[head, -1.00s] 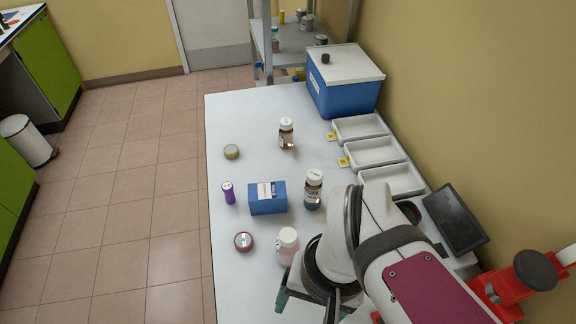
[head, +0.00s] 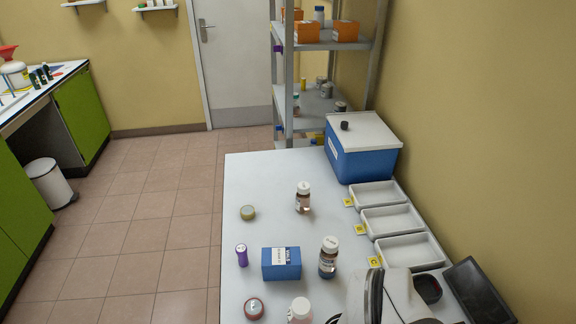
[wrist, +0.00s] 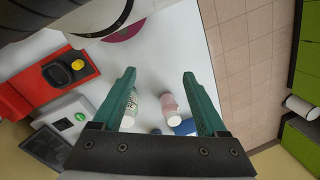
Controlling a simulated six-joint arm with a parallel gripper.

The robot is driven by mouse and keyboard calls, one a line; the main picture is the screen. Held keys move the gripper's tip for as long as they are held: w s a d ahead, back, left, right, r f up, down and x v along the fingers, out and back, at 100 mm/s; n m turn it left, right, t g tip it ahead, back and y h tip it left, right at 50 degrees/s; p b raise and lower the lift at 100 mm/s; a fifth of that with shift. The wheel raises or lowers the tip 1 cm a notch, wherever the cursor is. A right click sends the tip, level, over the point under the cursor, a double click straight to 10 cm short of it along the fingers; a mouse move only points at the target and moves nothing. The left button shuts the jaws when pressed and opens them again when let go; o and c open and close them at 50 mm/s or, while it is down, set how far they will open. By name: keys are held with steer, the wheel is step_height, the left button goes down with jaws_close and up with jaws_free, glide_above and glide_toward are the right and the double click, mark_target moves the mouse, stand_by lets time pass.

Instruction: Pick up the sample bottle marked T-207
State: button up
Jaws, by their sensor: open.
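Several bottles stand on the white table; their markings are too small to read, so I cannot tell which is T-207. A brown bottle with a white cap (head: 303,198) stands mid-table. A darker brown bottle with a white cap (head: 329,258) stands nearer, right of a blue box (head: 281,264). A pinkish white-capped bottle (head: 300,312) is at the bottom edge of the head view. In the wrist view my gripper (wrist: 160,75) is open and empty. Beyond its fingers show a pink bottle (wrist: 169,106) and a bottle with a pale label (wrist: 136,104).
A purple-capped item (head: 242,255), a yellowish round item (head: 248,213) and a red-rimmed round item (head: 254,309) lie at the left. White trays (head: 392,220) with yellow tags line the right. A blue cooler (head: 363,160) stands at the back. The table's back left is clear.

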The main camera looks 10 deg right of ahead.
steer(key=shift+o, duration=0.6)
